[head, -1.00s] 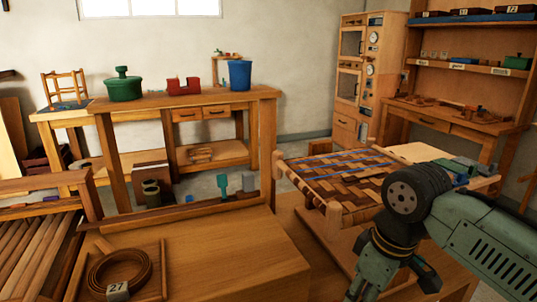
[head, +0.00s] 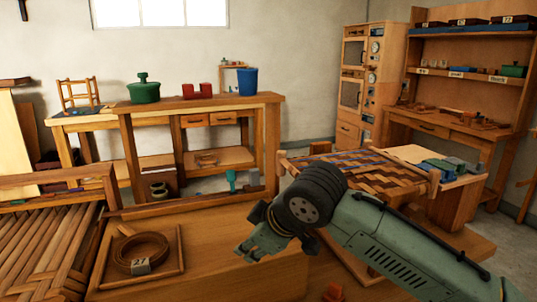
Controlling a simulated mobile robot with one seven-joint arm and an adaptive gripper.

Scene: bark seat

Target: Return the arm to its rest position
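My green arm reaches in from the lower right in the head view. Its dark round wrist joint is near the middle of the picture. My gripper (head: 262,240) hangs at the left end of the arm, over the wooden bench top (head: 215,272). Its fingers are small and partly turned from view, so I cannot tell whether they are open or shut. I see no object clearly held in it. The woven seat frame (head: 385,180) lies behind the arm, and the arm hides part of it.
A wooden tray with a coil of bark strip (head: 140,252) and a tag marked 27 lies on the bench at left. Slats (head: 40,240) fill the lower left. A back table holds a green pot (head: 144,88), a red block (head: 197,90) and a blue bucket (head: 247,82).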

